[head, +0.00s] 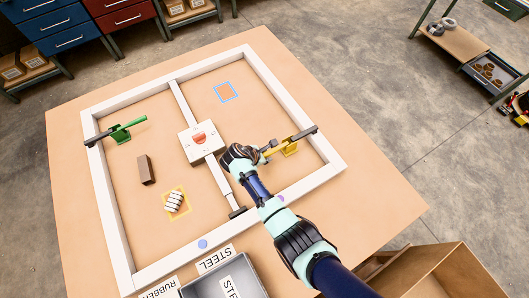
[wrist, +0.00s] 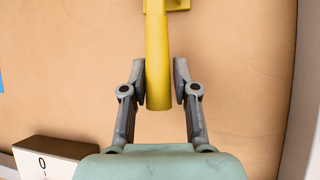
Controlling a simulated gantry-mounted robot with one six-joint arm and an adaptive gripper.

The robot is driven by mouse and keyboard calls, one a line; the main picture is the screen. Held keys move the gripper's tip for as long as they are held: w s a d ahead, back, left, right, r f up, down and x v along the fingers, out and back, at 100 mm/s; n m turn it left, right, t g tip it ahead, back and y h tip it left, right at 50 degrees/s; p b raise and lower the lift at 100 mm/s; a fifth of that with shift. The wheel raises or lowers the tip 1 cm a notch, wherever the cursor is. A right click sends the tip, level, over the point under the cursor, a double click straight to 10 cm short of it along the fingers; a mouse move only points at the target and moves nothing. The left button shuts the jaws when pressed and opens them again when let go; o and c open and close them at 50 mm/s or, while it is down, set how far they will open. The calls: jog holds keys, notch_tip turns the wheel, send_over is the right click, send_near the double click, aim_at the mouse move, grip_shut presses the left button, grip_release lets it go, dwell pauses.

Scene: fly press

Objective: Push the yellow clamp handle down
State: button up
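The yellow clamp (head: 290,148) is fixed near the right side of the white frame in the head view. In the wrist view its yellow handle (wrist: 158,62) runs from the top edge down to a rounded end between my fingers. My gripper (head: 263,153) is at the handle's left end in the head view. In the wrist view my gripper (wrist: 159,82) has one grey finger close against each side of the handle, near its end. My arm hides part of the board below the clamp.
A white box with a red button (head: 205,137) stands just left of my gripper. A green clamp (head: 122,132), a brown block (head: 146,169) and white pieces (head: 175,201) lie farther left. The white frame (head: 316,176) borders the work area. A grey bin (head: 240,290) is at the front.

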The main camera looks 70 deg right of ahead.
jog(key=shift+o, duration=1.1)
jog(key=v, duration=1.2)
